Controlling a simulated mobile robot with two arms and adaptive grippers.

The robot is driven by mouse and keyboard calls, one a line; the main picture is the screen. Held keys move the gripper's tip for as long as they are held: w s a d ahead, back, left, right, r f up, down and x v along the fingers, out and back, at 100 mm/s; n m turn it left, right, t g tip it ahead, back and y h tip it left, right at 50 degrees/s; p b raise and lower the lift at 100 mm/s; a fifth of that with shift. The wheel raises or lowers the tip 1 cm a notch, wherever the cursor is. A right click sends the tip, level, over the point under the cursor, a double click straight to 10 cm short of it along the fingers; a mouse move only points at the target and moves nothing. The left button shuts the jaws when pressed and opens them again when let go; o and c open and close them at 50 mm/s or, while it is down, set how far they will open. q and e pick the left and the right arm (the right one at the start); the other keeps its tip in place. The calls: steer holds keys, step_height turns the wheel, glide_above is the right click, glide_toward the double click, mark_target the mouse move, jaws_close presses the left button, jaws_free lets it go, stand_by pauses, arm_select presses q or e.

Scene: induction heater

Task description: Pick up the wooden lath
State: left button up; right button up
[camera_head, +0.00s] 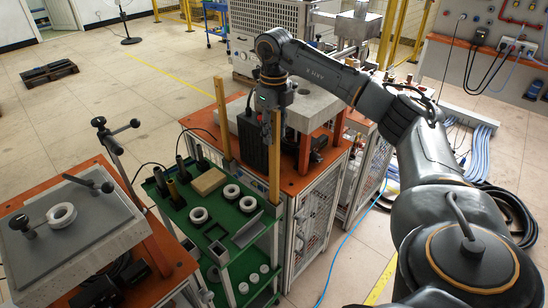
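Two upright wooden laths stand along the back edge of the green cart. The left lath (222,120) stands free, apart from my arm. The right lath (275,165) rises directly below my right gripper (271,122), which points down over its top end. My fingers overlap the top of the right lath; the small, dark view does not show whether they are closed on it or only around or in front of it. My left gripper is not in view.
The green cart (222,218) holds white rings, a wooden block (208,181) and dark cylinders. An orange-topped machine table (296,181) with a black box (253,141) stands close behind. A grey machine (70,235) stands at left. Open floor lies at upper left.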

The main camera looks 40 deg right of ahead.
jaws_close()
steer(key=shift+r, duration=0.1)
steer(key=shift+r, duration=0.35)
step_height(320, 180, up, 8)
steer(key=shift+r+b, duration=0.15)
steer(key=shift+b, duration=0.15)
steer(key=shift+r+p, duration=0.5)
steer(key=shift+r, duration=0.25)
step_height(320, 180, up, 7)
steer(key=p, duration=0.7)
steer(key=shift+f, duration=0.1)
